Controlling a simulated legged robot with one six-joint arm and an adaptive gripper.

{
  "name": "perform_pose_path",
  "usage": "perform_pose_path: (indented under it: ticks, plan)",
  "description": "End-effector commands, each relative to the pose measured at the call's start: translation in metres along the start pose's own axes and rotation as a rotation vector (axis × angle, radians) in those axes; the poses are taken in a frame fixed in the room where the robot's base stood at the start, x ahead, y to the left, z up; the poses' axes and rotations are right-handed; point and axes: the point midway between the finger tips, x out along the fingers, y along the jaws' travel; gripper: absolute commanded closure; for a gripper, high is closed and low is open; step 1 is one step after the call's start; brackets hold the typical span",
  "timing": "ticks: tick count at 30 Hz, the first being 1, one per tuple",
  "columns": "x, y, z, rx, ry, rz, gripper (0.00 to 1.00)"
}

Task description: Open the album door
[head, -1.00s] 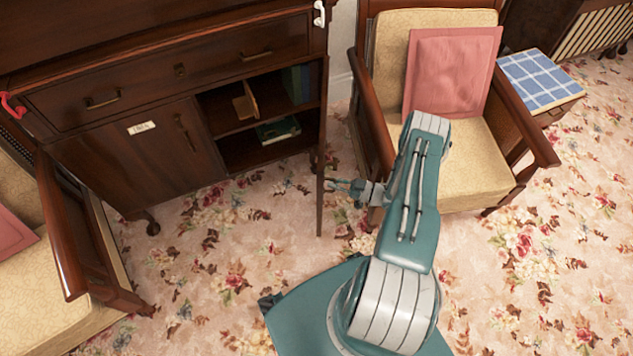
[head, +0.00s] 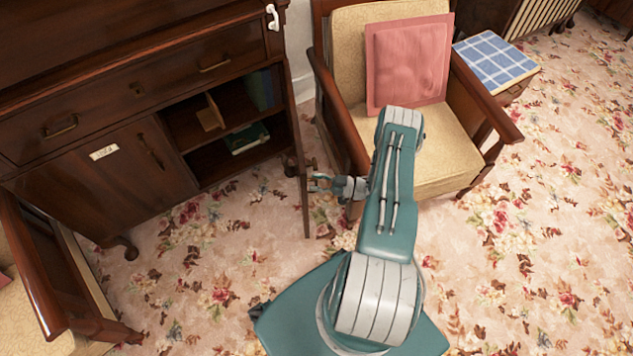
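The dark wooden cabinet (head: 75,110) stands at the left. Its right-hand door (head: 299,150) is swung out and seen nearly edge-on, leaving the right compartment exposed. My gripper (head: 314,183) is just right of this door, close to its outer face at mid-height. Its fingers look apart and point left toward the door. The door's handle cannot be made out, and I cannot tell whether the fingers touch the door. The left door (head: 95,185) is closed and carries a small white label (head: 104,152).
A cushioned armchair (head: 430,145) stands close behind my arm, and a second armchair (head: 45,270) is at the lower left. A tiled side table (head: 497,62) is at the upper right. Books (head: 245,138) lie inside the cabinet. Floral carpet (head: 510,260) is clear at the right.

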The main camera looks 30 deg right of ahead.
Motion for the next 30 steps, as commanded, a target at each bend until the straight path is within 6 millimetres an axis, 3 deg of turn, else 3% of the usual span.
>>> perform_pose_path:
  ticks: [7, 21, 30]
  plan:
    - [-0.009, 0.0, 0.0, 0.0, 0.0, 0.003, 0.5]
    - [-0.1, 0.001, 0.002, 0.001, 0.0, 0.004, 0.5]
    - [-0.12, 0.001, 0.002, 0.001, 0.0, 0.001, 0.5]
